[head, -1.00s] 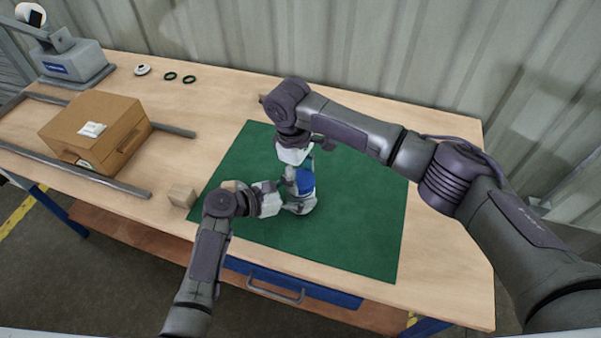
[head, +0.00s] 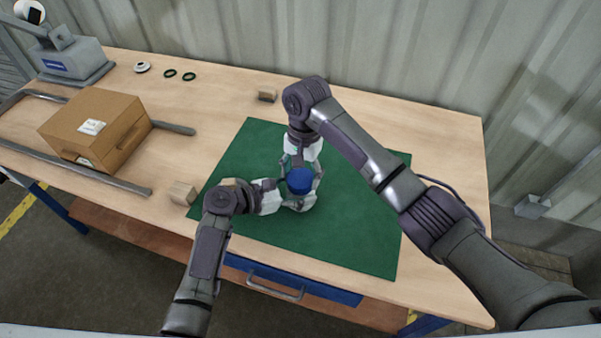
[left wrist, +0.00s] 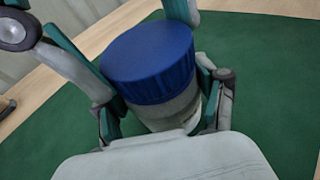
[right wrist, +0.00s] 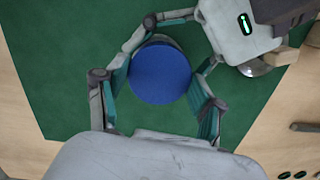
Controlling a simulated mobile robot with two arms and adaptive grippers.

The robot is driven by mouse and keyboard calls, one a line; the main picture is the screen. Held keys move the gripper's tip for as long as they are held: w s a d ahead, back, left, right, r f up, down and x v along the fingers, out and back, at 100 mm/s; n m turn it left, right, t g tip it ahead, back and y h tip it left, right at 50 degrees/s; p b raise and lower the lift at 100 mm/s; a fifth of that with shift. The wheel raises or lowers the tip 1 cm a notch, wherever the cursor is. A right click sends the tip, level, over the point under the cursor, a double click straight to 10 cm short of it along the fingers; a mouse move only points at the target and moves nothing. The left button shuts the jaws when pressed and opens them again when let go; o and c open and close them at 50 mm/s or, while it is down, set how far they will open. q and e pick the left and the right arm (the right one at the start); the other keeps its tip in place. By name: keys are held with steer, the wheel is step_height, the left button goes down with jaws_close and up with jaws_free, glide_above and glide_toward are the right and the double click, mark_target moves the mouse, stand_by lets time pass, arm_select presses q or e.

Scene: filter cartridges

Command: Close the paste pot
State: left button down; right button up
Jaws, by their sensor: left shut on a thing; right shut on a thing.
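The paste pot (left wrist: 176,112) is a pale grey-white cylinder standing upright on the green mat (head: 350,235). Its blue lid (head: 299,181) sits on top, roughly level; I cannot tell whether it is fully tight. In the left wrist view the lid (left wrist: 148,62) covers the pot's mouth. My left gripper (left wrist: 163,108) is shut on the pot's body, from the left in the head view. My right gripper (right wrist: 161,80) is shut on the lid from the far side, its fingers on either side of the rim. Most of the pot is hidden under the lid in the right wrist view.
A cardboard box (head: 97,128) lies between grey rails at the left. Two dark rings (head: 180,75) and a white round part (head: 142,67) lie at the back left. The mat's right side is clear.

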steer(key=m, duration=0.6)
steer(key=shift+s+y, duration=0.1)
steer(key=shift+y, duration=0.2)
steer(key=m, duration=0.3)
steer(key=shift+a+t, duration=0.1)
steer(key=shift+t, duration=0.3)
steer(key=m, duration=0.4)
steer(key=shift+m, duration=0.4)
arm_select(q)
steer(key=shift+f, duration=0.1)
arm_select(e)
steer(key=m, duration=0.2)
steer(key=shift+m+t, duration=0.4)
steer(key=o, duration=0.8)
